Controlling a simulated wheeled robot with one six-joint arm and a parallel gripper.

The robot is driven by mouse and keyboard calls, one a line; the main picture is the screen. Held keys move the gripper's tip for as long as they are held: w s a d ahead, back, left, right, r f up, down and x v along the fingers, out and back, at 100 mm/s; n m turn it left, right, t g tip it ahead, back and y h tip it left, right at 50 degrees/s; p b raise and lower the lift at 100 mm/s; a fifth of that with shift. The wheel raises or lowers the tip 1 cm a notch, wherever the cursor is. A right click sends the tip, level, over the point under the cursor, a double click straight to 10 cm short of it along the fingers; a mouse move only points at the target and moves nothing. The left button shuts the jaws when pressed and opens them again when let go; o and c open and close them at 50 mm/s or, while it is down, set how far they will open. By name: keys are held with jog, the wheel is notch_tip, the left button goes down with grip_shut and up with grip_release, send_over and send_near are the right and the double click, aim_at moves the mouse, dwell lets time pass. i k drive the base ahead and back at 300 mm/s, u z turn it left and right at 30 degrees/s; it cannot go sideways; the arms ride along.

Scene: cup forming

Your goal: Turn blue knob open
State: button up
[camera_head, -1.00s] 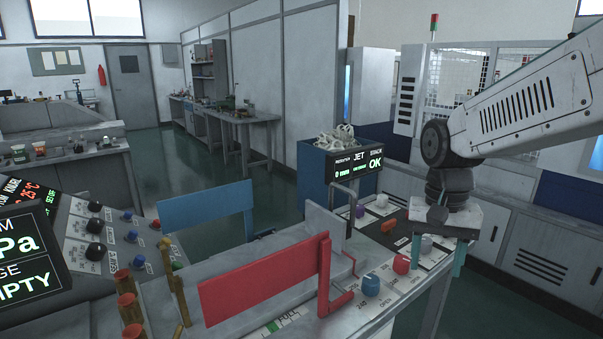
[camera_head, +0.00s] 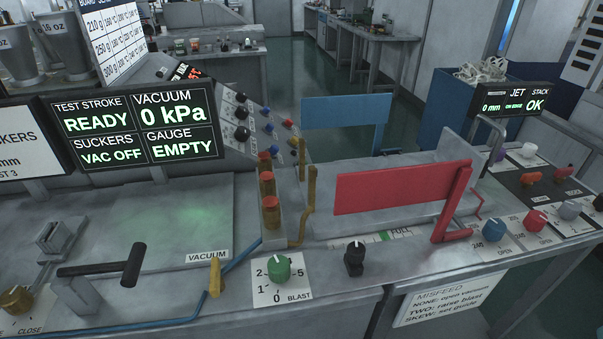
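The blue knob (camera_head: 494,229) stands on a white label plate at the right of the bench, near its front edge. The plate reads "240" at its left and "OPEN" below. A red knob (camera_head: 535,220) stands just to its right, with a grey knob (camera_head: 570,209) beyond. The blue knob's exact turn is too small to read. My gripper is not in view now.
A red panel (camera_head: 400,187) on a bracket stands left of the blue knob, with a blue panel (camera_head: 345,122) behind it. A green knob (camera_head: 278,268) and a black knob (camera_head: 354,258) are nearer. A display (camera_head: 135,127) reads "0 kPa".

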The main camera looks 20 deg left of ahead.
aim_at(494, 230)
jog(key=u, duration=3.35)
jog(key=k, duration=1.1)
jog(key=z, duration=2.25)
